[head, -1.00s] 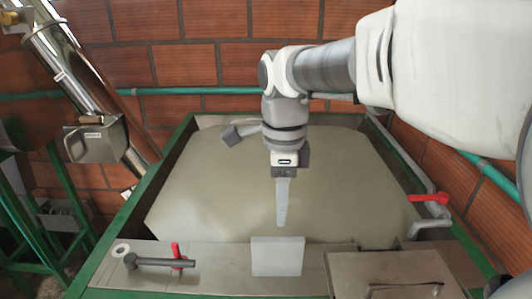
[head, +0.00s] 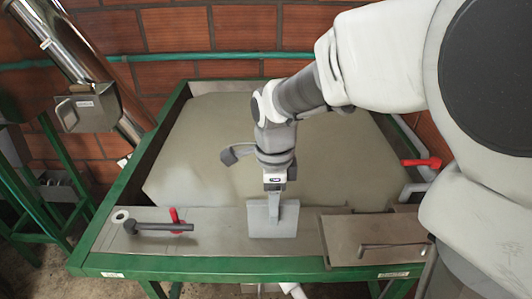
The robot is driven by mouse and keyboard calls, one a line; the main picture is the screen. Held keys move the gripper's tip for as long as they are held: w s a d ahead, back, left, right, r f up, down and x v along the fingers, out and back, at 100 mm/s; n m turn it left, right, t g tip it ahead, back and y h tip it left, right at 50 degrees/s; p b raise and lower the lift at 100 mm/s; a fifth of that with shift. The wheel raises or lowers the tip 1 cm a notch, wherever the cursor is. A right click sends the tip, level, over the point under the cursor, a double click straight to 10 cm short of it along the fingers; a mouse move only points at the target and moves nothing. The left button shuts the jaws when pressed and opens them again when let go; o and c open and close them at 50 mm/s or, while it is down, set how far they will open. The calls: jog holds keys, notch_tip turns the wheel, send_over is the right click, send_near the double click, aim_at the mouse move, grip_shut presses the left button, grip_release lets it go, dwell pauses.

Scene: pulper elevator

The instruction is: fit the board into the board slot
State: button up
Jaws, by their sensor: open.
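A pale grey square board (head: 262,226) stands at the middle of the tank's metal front ledge. My gripper (head: 274,212) points down at the board's upper edge. Its finger overlaps the upper part of the board in the picture. The gripper is open, seen edge-on, so only one finger shows clearly. I cannot tell whether it touches the board or has it between its fingers. The board slot cannot be made out; the board's lower edge meets the ledge.
A dark-handled lever (head: 160,227) and a small red handle (head: 175,216) are on the ledge left of the board. A metal lid (head: 345,232) with a handle lies to its right. A red valve handle (head: 421,162) is at the right. The green frame (head: 200,265) edges the tank.

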jog(key=shift+c, duration=0.2)
grip_shut()
jog(key=shift+r, duration=0.1)
dwell(1.0)
